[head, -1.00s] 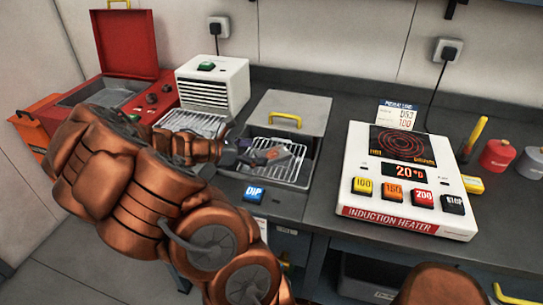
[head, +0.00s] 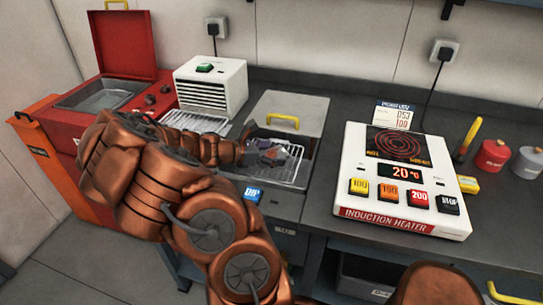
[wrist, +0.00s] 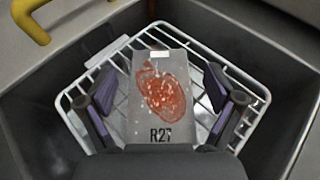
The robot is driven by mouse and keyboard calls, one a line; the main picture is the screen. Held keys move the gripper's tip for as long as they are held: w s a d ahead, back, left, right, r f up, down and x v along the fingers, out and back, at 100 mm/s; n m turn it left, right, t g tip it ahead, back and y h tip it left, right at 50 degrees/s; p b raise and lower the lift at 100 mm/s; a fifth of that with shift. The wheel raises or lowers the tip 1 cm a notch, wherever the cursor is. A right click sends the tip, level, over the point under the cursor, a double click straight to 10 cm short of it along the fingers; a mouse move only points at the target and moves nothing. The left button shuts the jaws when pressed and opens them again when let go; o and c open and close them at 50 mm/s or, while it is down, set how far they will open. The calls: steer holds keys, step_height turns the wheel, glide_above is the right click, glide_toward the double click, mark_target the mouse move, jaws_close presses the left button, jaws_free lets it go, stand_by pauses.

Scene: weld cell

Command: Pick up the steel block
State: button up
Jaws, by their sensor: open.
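The steel block (wrist: 165,100) is a grey plate with a reddish-orange patch and the marking "R27". In the wrist view it lies on a white wire rack (wrist: 247,122) inside a dark basin (wrist: 285,75). My gripper (wrist: 165,95) is open, with one finger on each side of the block and a visible gap to each. I cannot tell how far above the rack the fingertips are. In the head view my gripper (head: 266,155) is over the basin, and my arm and gripper hide most of the block.
A blue DIP button (head: 253,194) is in front. The induction heater (head: 400,215) stands to the right, reading 20 °C. A white vented box (head: 212,90) and red tank (head: 125,45) are at left.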

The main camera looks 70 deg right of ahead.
jaws_close()
stand_by(0.8)
